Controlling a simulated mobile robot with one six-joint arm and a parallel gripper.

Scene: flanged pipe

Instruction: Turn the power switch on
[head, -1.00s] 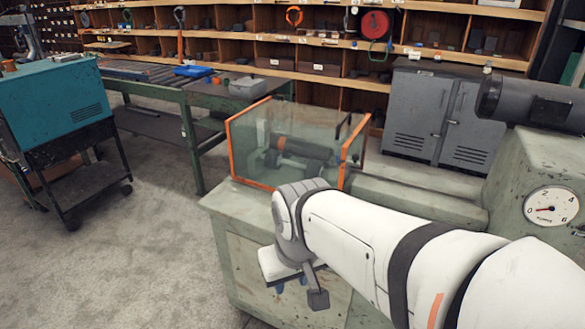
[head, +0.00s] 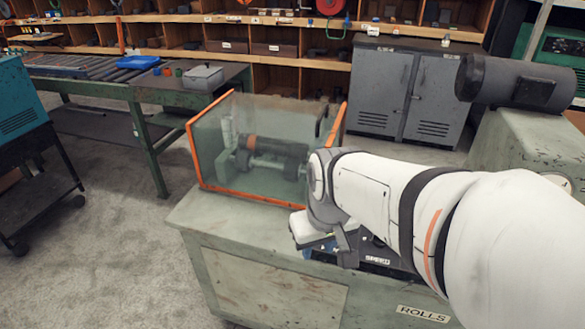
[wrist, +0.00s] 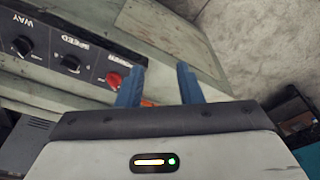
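The red power switch (wrist: 114,80) shows in the wrist view as a round knob at the end of a black control panel (wrist: 45,42). Its label is partly readable. It lies just left of the left blue finger of my gripper (wrist: 160,78). The fingers are apart with nothing between them, over the pale green machine surface. In the head view the panel (head: 376,260) shows partly behind my arm, with a "SPEED" label. The red switch is hidden there. My gripper (head: 322,252) hangs at the panel's left end. I cannot tell whether a finger touches the switch.
Two black knobs (wrist: 71,63) (wrist: 22,46) sit beside the switch on the panel. A clear guard with orange edges (head: 255,150) stands on the machine behind my gripper. A teal cabinet on a cart (head: 18,115) stands left. The floor at left front is open.

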